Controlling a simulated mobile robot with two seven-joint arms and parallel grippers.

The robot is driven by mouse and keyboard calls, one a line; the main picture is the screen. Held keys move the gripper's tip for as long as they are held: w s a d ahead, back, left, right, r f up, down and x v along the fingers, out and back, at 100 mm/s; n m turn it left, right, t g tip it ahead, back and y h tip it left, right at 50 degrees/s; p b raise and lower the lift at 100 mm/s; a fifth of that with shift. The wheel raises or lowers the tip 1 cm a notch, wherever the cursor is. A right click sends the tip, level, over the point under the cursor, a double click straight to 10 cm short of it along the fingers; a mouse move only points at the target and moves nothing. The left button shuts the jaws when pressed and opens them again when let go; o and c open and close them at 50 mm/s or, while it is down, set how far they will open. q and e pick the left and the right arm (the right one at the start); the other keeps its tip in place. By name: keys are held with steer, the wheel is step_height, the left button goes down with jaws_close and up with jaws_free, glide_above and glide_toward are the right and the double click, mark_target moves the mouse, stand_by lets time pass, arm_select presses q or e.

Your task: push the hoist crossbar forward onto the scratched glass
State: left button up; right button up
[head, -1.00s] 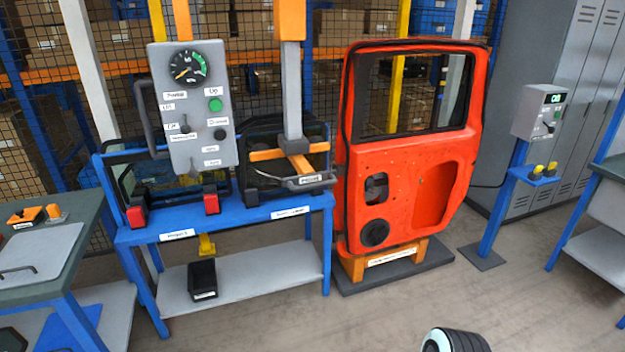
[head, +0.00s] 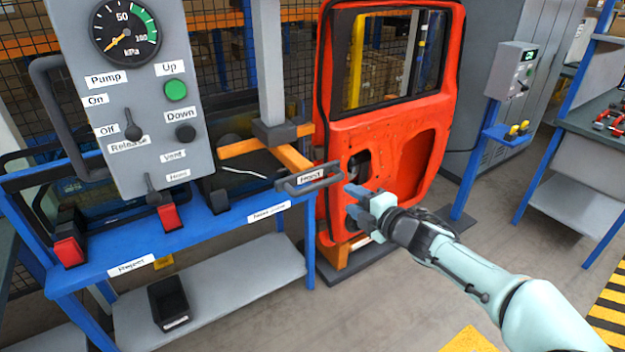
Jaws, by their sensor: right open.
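The orange hoist crossbar (head: 283,153) hangs below a grey vertical post (head: 268,60) at the middle of the head view. A dark handle labelled Hoist (head: 310,178) sticks out at its right front. Behind the bar, dark-framed glass with a pale scratch (head: 243,170) stands on the blue rack (head: 215,222); the bar and control panel hide part of it. My right gripper (head: 352,200) is open and empty, a little right of and below the handle, apart from it as far as I can tell. My left gripper is not in view.
A grey control panel (head: 145,100) with gauge, buttons and levers stands at left, in front of the rack. An orange-red car door (head: 385,130) stands close behind my right gripper. A black bin (head: 168,302) sits on the lower shelf. Floor at front centre is clear.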

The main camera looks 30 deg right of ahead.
mark_target(326, 184)
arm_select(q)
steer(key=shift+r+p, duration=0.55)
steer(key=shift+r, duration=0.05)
arm_select(e)
steer(key=x, duration=1.3)
steer(key=shift+s, duration=0.1)
steer(key=shift+c, duration=0.2)
